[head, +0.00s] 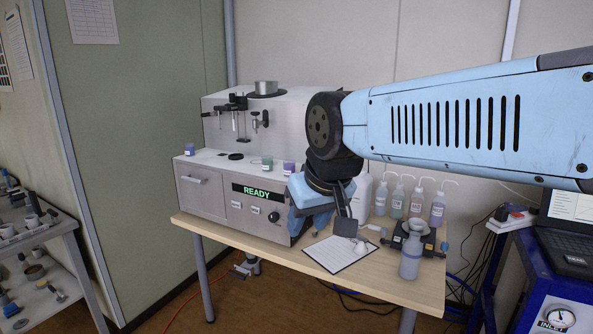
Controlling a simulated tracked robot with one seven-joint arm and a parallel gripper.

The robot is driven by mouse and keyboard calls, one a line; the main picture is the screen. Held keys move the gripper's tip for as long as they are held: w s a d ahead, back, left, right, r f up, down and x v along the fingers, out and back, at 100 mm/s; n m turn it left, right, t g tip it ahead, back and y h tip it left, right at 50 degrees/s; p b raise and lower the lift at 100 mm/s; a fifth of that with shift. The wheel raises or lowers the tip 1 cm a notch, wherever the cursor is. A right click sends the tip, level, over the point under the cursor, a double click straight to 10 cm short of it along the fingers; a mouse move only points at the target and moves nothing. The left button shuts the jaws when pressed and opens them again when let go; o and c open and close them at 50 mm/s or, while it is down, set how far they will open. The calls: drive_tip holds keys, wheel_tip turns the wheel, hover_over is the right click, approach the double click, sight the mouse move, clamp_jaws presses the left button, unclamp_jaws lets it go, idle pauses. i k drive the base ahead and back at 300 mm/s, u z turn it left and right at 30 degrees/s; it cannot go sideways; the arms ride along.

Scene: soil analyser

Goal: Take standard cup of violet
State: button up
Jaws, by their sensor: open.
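Three small cups stand on the analyser's (215,205) top ledge. A violet-blue cup (289,168) is at the right, close to my arm. A green cup (267,162) is just left of it. A blue cup (190,149) is at the far left end. The two bluish cups are too small to tell apart surely by shade. My gripper (320,230) is open and empty, pointing down in front of the analyser's right side, to the right of and below the right cup. My arm hides the analyser's right part.
A clipboard sheet (340,252) lies on the wooden table (390,285) below my gripper. Several wash bottles (397,198) stand behind it. A bottle with a funnel (411,255) stands near the front right edge. A shelf (40,232) is at left.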

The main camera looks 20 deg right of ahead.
sight(289, 165)
drive_tip(key=i, duration=1)
drive_tip(key=z, duration=0.05)
